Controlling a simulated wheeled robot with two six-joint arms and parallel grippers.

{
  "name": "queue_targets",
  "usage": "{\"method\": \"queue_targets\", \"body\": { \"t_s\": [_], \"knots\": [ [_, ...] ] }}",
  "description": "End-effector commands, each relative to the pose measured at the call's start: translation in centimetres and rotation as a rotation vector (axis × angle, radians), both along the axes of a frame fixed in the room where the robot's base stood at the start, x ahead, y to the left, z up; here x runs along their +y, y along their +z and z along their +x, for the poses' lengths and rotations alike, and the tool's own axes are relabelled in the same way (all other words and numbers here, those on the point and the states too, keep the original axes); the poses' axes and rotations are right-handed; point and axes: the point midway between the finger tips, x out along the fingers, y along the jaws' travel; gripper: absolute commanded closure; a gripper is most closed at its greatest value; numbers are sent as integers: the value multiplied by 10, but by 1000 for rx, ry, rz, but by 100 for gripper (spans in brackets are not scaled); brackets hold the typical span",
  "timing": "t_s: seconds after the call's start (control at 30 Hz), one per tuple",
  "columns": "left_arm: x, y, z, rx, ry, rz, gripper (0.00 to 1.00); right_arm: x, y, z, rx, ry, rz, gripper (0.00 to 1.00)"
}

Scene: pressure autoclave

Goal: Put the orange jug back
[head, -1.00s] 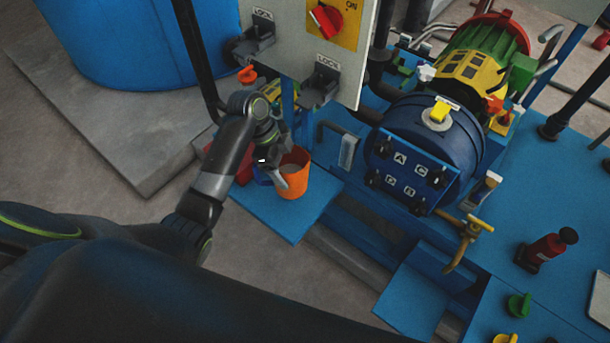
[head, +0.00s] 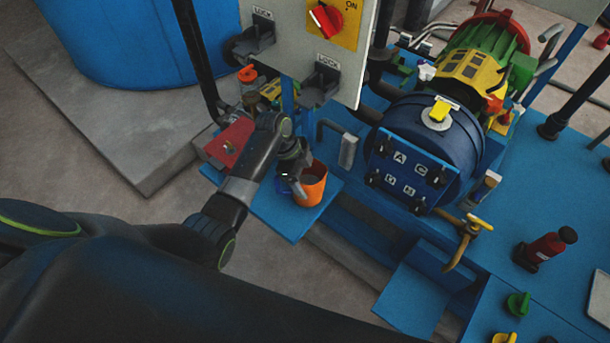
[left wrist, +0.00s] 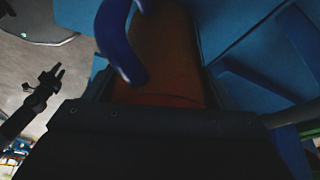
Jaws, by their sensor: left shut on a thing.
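The orange jug (head: 316,184) is at the right part of the small blue platform (head: 279,222) in the head view. It looks roughly upright; I cannot tell whether its base touches the platform. My left gripper (head: 290,177) is at the jug's left side, shut on its blue handle, of which only a bit shows. In the left wrist view the jug's orange wall (left wrist: 165,50) and its curved blue handle (left wrist: 115,38) are close up in front of the gripper. My right gripper (left wrist: 51,75) shows small at the left of that view, its fingers apart and empty.
A red box (head: 232,140) stands left of my forearm. The panel with lock brackets (head: 320,80) hangs above and behind the jug. A grey-ended handle (head: 348,150) and the blue autoclave vessel (head: 425,140) are to the right. Floor is open in front.

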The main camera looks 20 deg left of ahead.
Motion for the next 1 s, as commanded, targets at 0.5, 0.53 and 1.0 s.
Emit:
{"method": "queue_targets", "body": {
  "t_s": [0.5,0.53,1.0],
  "knots": [
    [0,-2,0,0,1,-1,1,0,-1,0,0,0,0,64],
    [0,-2,0,0,1,-1,1,0,-1,0,0,0,0,64],
    [21,50,0,-6,0,2,1,0,3,0,0,0,0,64]
  ]
}}
